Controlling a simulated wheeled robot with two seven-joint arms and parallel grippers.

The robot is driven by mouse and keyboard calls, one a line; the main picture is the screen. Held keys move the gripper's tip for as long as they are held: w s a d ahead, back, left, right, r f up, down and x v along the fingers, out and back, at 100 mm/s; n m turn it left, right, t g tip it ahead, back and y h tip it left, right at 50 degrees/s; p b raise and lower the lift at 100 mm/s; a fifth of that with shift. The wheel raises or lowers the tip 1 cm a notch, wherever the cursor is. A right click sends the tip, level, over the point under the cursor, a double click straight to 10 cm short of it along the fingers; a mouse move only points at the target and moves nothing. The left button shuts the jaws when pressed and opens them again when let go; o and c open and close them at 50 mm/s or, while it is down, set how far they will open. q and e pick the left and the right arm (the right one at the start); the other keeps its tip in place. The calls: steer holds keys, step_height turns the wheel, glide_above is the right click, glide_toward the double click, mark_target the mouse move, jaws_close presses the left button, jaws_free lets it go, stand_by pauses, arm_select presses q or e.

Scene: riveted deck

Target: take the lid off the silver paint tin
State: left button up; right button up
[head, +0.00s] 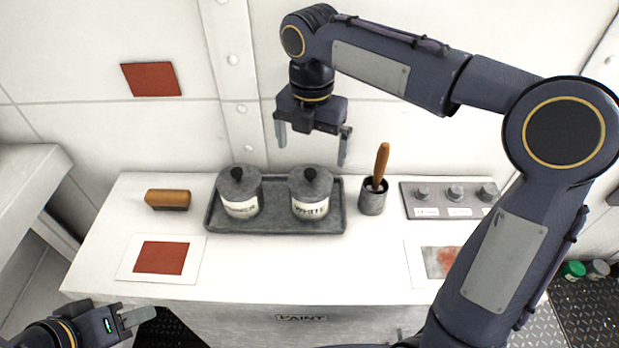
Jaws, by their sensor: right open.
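Two grey metal tins with black-knobbed lids stand side by side on a grey tray (275,227). The left tin (240,200) has a white label that I cannot read surely. The right tin (310,198) has a label reading WHITE. Both lids, the left lid (232,184) and the right lid (319,187), sit on their tins. I cannot tell which tin is called silver. My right gripper (313,148) is open and empty, pointing down above and behind the right tin. My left gripper (137,318) is low at the front left, away from the tins; its jaw gap is unclear.
A wooden-handled brush stands in a grey cup (372,199) right of the tray. A brown block (167,199) lies left of it. A panel with several knobs (449,212) is at the right. Colour cards lie in front. The white bench (300,265) is clear before the tray.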

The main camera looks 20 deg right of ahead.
mark_target(311, 171)
step_height(311, 171, down, 8)
steer(key=shift+w+a+r, duration=0.1)
steer(key=shift+r, duration=0.1)
steer(key=c, duration=0.8)
